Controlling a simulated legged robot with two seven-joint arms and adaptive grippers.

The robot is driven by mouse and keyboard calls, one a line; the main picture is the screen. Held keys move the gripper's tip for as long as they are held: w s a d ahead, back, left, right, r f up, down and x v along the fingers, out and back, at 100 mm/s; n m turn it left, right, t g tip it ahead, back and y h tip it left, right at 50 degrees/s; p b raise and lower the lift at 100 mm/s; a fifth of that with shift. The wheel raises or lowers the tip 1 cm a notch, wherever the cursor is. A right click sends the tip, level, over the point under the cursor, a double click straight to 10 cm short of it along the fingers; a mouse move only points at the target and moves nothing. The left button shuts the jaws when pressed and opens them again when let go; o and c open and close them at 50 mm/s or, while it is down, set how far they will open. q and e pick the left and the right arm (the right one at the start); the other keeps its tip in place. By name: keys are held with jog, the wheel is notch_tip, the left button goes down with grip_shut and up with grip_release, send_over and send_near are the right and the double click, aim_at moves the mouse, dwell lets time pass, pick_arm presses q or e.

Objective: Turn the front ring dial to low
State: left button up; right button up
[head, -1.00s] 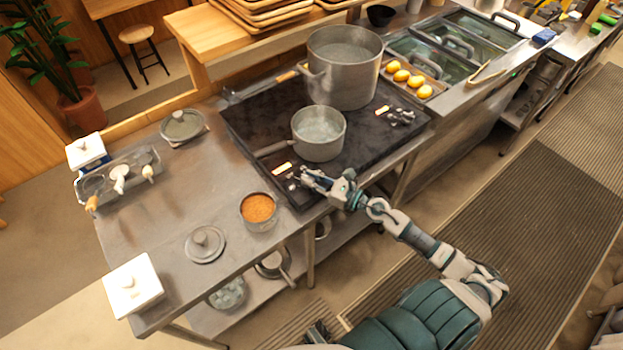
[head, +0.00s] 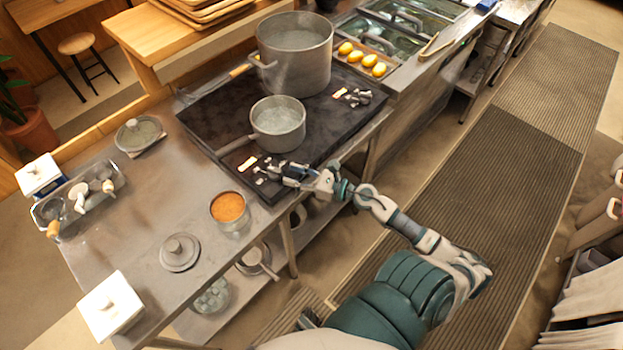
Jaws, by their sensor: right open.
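The black cooktop (head: 210,108) lies across the counter. Its front control area has small dark dials (head: 262,170) beside a lit orange-white display (head: 247,163). My right gripper (head: 283,172) is open at these front dials, with its fingers over or against them; contact is too small to tell. The fingers partly hide the dials, and the dial's setting cannot be read. A second set of dials (head: 353,97) with its own display is at the far right of the cooktop. My left gripper is not in view.
A small saucepan (head: 278,125) with its handle to the left stands just behind the front dials. A large pot (head: 295,55) stands farther back. A bowl of orange beans (head: 229,208) and a lid (head: 180,252) are on the counter at left.

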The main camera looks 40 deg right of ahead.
jog(key=v, duration=0.7)
dwell(0.3)
